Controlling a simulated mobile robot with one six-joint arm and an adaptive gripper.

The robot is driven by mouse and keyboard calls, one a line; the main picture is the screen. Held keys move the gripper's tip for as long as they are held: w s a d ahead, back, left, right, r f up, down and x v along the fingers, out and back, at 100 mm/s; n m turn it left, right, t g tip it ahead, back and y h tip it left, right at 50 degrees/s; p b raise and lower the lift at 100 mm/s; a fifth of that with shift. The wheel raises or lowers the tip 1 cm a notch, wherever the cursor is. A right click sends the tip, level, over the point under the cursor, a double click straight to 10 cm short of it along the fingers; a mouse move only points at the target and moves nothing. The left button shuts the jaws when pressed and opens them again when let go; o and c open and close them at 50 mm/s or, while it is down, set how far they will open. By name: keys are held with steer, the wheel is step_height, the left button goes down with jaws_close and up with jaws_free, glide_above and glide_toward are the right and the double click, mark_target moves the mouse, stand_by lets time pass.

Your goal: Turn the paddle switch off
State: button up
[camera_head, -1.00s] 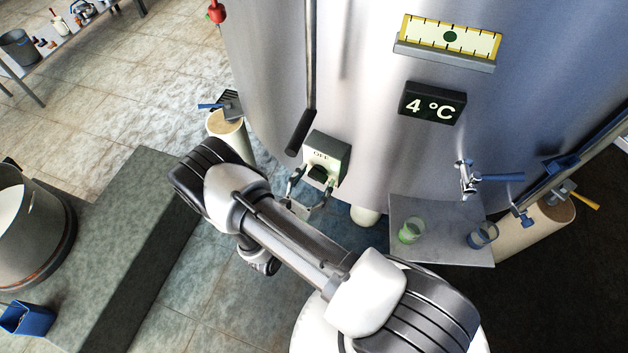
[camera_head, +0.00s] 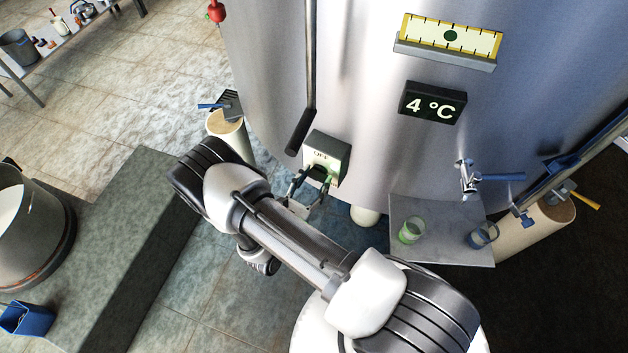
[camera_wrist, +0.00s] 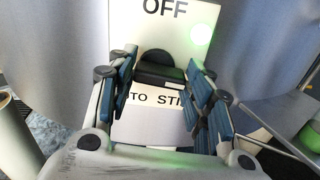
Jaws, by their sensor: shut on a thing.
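The switch box (camera_head: 328,153) is a pale plate marked OFF at its top, on the lower front of the steel tank. In the wrist view the box (camera_wrist: 190,45) shows a green light at its right side and lettering partly hidden lower down. The dark paddle (camera_wrist: 158,70) sticks out from the middle of the box. My gripper (camera_head: 316,180) is at the box, its fingers on either side of the paddle. In the wrist view my gripper (camera_wrist: 160,82) is shut on the paddle, with blue-padded fingers left and right of it.
A dark-handled rod (camera_head: 301,130) hangs just left of the box. A tap (camera_head: 468,178) and a shelf (camera_head: 440,249) with a green cup (camera_head: 411,230) and a blue cup (camera_head: 482,235) are to the right. A stone block (camera_head: 130,250) lies at the left.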

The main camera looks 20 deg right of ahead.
steer(key=n+b, duration=0.1)
steer(key=n, duration=0.8)
steer(key=shift+w+n, duration=0.1)
steer(key=shift+n, duration=0.2)
steer(key=n, duration=0.4)
steer(key=shift+a+r+n, duration=0.1)
steer(key=shift+n, duration=0.2)
steer(key=shift+w+a+n+b, duration=0.1)
steer(key=shift+n+b, duration=0.25)
steer(key=shift+n, duration=1.95)
steer(key=o, duration=1)
steer(key=shift+o, duration=0.2)
